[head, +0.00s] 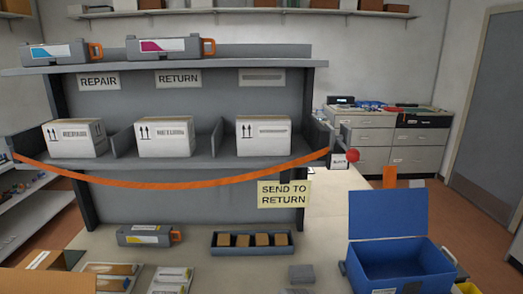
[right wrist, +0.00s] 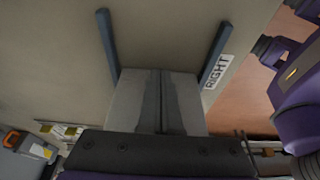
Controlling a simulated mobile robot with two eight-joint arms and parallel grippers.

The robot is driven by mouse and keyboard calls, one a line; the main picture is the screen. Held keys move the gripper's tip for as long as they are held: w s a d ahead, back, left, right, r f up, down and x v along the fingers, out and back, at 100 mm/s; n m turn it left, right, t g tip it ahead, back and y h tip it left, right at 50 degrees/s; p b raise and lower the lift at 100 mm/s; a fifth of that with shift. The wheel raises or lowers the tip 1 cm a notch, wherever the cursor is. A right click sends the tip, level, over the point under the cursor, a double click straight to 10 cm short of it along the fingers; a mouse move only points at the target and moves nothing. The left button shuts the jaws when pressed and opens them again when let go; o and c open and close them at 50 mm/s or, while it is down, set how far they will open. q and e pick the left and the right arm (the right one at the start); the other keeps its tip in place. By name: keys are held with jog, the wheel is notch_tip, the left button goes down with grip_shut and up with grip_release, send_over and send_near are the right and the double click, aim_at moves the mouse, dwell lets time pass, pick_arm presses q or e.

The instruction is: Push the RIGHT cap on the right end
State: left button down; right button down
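In the right wrist view my right gripper (right wrist: 160,75) has its two broad grey fingers together, with a thin dark line between them. Nothing is clearly held. Two blue-grey bars, a left bar (right wrist: 107,45) and a right bar (right wrist: 217,55), stand apart on either side of the fingertips. A white label reading RIGHT (right wrist: 217,72) is beside the right bar. I cannot make out a cap for certain. In the head view a grey cartridge with a yellow label (head: 145,237) and orange handle lies on the table. Neither gripper shows in the head view.
A tray with brown blocks (head: 212,243), a small grey block (head: 301,274) and an open blue box (head: 350,277) are on the table. An orange strap (head: 180,184) hangs across the shelf. Purple robot parts (right wrist: 295,100) show at right in the wrist view.

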jog(key=shift+a, duration=0.15)
jog(key=shift+d, duration=2.05)
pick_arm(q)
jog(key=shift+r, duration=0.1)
pick_arm(e)
jog(key=shift+r, duration=0.1)
